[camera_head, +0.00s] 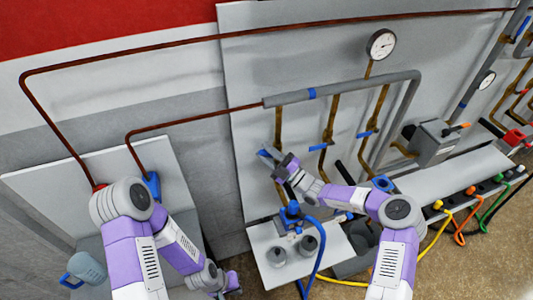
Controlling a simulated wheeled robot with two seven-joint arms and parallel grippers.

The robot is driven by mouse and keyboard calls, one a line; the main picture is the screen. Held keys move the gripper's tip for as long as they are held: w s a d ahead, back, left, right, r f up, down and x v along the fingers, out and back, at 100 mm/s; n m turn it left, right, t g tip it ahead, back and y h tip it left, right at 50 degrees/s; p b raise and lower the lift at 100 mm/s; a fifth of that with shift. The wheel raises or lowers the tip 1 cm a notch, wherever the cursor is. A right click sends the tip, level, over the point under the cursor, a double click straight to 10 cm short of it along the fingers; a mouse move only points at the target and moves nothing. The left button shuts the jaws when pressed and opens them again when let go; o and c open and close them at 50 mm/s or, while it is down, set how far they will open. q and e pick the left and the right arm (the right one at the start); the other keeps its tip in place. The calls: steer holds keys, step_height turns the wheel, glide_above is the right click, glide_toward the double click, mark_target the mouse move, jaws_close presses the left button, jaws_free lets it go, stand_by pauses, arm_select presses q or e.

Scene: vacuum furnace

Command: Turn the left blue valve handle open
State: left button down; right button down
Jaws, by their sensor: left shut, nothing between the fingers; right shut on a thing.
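The left blue valve handle (264,153) sits on the leftmost brass pipe (278,125) of the grey wall panel. My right gripper (280,163) reaches up to it from the lower right and is shut on the handle; its dark fingers hide part of the handle and valve body. Two more blue handles sit to the right, the middle one (318,147) and the right one (364,134). My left gripper (232,282) is shut and empty, low near the bottom edge, well away from the valves.
A thick grey pipe (340,88) runs above the valves, with a round gauge (381,44) over it. Below my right gripper, a small shelf (262,262) bears grey knobs and a blue hose (320,250). A grey box (432,142) stands to the right.

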steer(key=c, duration=1)
jaws_free()
steer(key=shift+o, duration=0.2)
steer(key=v, duration=0.7)
steer(key=shift+s+d+b, duration=0.15)
steer(key=shift+d+b, duration=0.05)
steer(key=shift+b, duration=0.2)
steer(key=shift+f, duration=0.1)
steer(key=shift+c, duration=0.5)
